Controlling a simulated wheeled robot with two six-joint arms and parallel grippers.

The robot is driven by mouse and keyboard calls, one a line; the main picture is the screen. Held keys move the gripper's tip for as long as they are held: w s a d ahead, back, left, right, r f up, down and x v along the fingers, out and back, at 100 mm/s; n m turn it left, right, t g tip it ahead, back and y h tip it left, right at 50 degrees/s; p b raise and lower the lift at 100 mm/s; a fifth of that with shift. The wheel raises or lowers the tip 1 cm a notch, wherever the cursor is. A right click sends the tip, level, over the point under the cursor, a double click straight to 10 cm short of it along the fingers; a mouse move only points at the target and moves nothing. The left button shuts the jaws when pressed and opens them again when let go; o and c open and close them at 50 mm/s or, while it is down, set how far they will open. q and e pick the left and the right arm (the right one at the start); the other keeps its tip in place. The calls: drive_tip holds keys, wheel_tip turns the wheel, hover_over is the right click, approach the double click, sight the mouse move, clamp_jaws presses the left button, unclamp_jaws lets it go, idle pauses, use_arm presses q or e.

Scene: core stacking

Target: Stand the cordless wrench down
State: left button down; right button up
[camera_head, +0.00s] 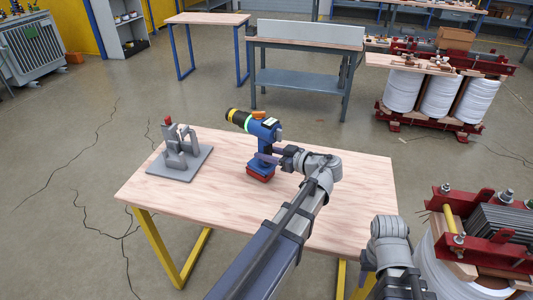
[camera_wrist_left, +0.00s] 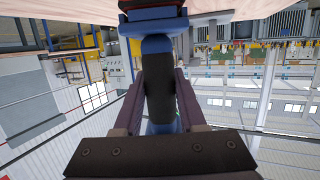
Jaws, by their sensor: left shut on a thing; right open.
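The cordless wrench (camera_head: 262,131) is blue, with a black and yellow-green nose pointing left and a red and dark battery base at the bottom. It is upright over the middle of the wooden table (camera_head: 330,200). Its base is at or just above the tabletop; I cannot tell if they touch. My left gripper (camera_head: 268,156) is shut on its handle from the right. In the left wrist view the dark handle (camera_wrist_left: 158,90) is between the two fingers, with the blue base toward the table at the top. My right gripper (camera_head: 368,262) is open, low beside the table's right front corner, partly hidden.
A grey metal stand (camera_head: 181,160) with a red-tipped part sits on the table's left side. The tabletop between it and the wrench is clear. A red-framed coil assembly (camera_head: 480,240) stands close to the table's right. A workbench (camera_head: 300,60) is behind.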

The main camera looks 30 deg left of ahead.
use_arm(q)
drive_tip(key=shift+f+b, duration=0.25)
drive_tip(key=shift+b, duration=0.1)
idle(0.3)
drive_tip(key=shift+c, duration=2)
unclamp_jaws()
drive_tip(key=shift+d, duration=0.1)
drive_tip(key=p+v, duration=0.2)
drive_tip(key=v, duration=0.5)
drive_tip(key=shift+d, duration=0.3)
drive_tip(key=shift+s+r, duration=0.1)
